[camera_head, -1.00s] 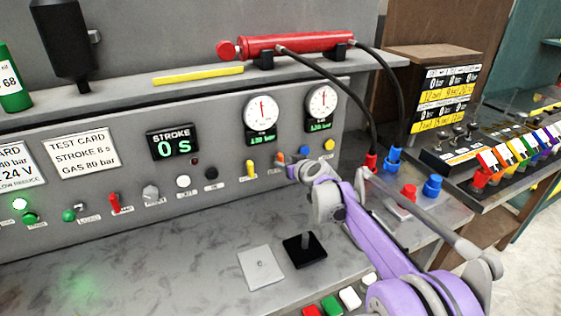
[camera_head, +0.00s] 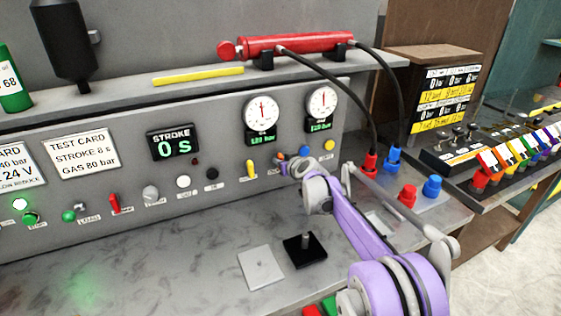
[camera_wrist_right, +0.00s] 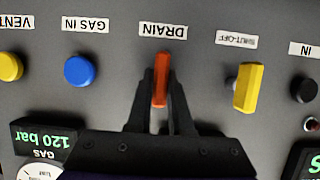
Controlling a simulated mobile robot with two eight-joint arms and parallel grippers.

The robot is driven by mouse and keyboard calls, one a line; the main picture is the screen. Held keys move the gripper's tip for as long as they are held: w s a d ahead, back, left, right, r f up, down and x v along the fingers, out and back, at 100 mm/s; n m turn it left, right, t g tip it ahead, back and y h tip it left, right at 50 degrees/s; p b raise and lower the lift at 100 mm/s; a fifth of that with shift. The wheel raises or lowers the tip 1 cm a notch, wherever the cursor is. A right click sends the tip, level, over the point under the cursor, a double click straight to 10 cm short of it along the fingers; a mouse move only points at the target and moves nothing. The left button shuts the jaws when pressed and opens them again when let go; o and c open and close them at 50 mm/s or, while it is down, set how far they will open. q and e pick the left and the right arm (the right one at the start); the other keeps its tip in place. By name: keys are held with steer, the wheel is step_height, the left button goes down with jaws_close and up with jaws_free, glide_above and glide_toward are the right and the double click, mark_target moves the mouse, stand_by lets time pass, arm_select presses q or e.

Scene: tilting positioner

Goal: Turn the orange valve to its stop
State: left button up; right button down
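The orange valve (camera_wrist_right: 161,80) is a narrow lever under the DRAIN label on the grey panel. In the right wrist view it stands nearly upright in the picture. The two black fingers of my right gripper (camera_wrist_right: 161,98) are closed in on either side of it and appear to touch it. In the head view the orange valve (camera_head: 281,155) shows only as a small patch beside my right gripper (camera_head: 288,166), whose wrist partly hides it. My left gripper is not in view.
A yellow SHUT-OFF lever (camera_wrist_right: 247,87) and a blue GAS IN knob (camera_wrist_right: 80,70) flank the valve. Gauges (camera_head: 261,112) sit above. Red and blue fittings (camera_head: 407,195) stand on the bench to the right. A black plate with a peg (camera_head: 304,250) lies below.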

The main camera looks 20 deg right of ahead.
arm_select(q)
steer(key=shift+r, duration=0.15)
